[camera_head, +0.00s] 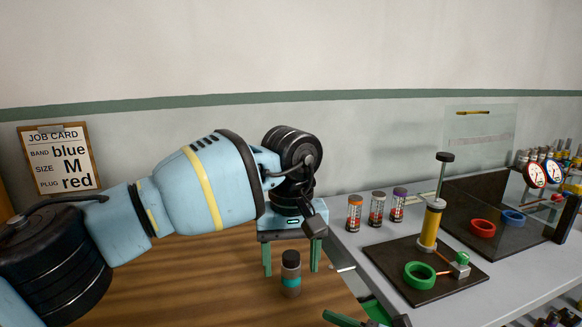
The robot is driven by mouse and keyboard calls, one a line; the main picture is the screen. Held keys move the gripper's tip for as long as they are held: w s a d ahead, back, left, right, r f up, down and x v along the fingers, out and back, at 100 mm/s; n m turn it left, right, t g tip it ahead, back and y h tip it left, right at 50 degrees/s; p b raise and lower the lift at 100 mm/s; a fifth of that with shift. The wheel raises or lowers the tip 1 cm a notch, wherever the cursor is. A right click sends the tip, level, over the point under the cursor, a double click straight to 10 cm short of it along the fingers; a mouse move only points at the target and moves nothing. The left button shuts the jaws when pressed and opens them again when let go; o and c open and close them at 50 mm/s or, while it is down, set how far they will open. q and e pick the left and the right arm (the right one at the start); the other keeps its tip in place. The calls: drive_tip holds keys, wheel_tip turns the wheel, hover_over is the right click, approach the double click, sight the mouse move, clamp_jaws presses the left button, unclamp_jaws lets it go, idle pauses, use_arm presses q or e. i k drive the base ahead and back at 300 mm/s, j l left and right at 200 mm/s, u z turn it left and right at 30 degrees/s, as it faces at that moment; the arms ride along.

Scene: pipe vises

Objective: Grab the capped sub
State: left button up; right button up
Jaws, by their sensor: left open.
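The capped sub looks to be a short upright cylinder (291,274) with a black cap, a teal band and a grey lower body, on the wooden tabletop. My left gripper (291,267) is open, its two green fingers pointing down. In the picture one finger shows on each side of the cylinder's upper part. I cannot tell whether the fingers are level with it in depth or touch it. Part of what looks like my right gripper (373,321) shows at the bottom edge, cut off, so its opening is unclear.
A grey bench on the right holds three capped canisters (376,209) and a dark plate (428,281) with a yellow pump (431,226) and green ring (419,275). Red (482,228) and blue (513,217) rings lie behind. A job card (59,159) hangs left.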

sight(290, 278)
drive_tip(key=k, duration=1)
